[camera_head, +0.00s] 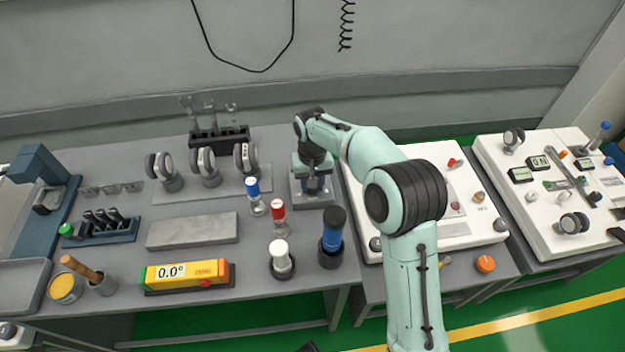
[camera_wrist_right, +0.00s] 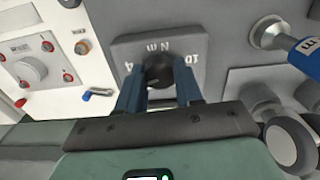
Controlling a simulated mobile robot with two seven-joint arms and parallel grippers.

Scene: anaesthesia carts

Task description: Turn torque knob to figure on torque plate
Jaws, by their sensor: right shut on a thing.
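The torque plate (camera_wrist_right: 128,47) is a grey block with "N m" at its middle and figures at both sides; one reads 10, the other looks like 4. The dark round torque knob (camera_wrist_right: 158,70) sits at its centre. My right gripper (camera_wrist_right: 158,88) is shut on the knob, with a blue finger at each side. The knob's pointer direction cannot be made out. In the head view the plate (camera_head: 314,201) lies on the grey bench under my right gripper (camera_head: 313,184), which hides the knob. My left gripper is not in view.
Blue-capped (camera_head: 252,188), red-capped (camera_head: 277,208) and black-topped (camera_head: 332,226) tools stand left of and in front of the plate. A white panel (camera_head: 440,238) with knobs is close on the right. A yellow angle gauge (camera_head: 187,273) lies at the front left.

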